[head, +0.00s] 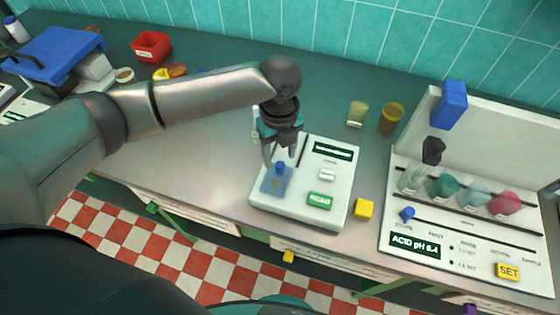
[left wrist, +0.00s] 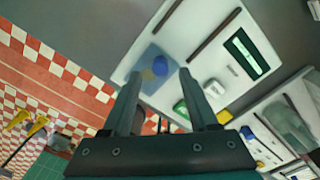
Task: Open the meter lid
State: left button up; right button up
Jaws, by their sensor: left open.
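The white meter (head: 335,170) stands on the bench in the middle of the head view, with a dark display and a green button (head: 320,200). Its translucent blue lid (head: 275,186) lies flat on the meter's left part and carries a small blue knob (head: 280,167). My left gripper (head: 280,153) points down above the lid. Its jaws are open and empty. In the left wrist view the knob (left wrist: 160,66) shows between and just beyond the fingertips (left wrist: 159,76); I cannot tell the exact gap. My right gripper is not in view.
A yellow block (head: 364,209) sits right of the meter. Two small cups (head: 392,117) stand behind it. A white station (head: 470,235) with several coloured flasks is at the right. A red bin (head: 151,47) and a blue-lidded device (head: 60,53) are back left.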

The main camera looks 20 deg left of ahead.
aim_at(280, 164)
pick_arm(q)
jog(key=shift+f, duration=1.75)
grip_shut()
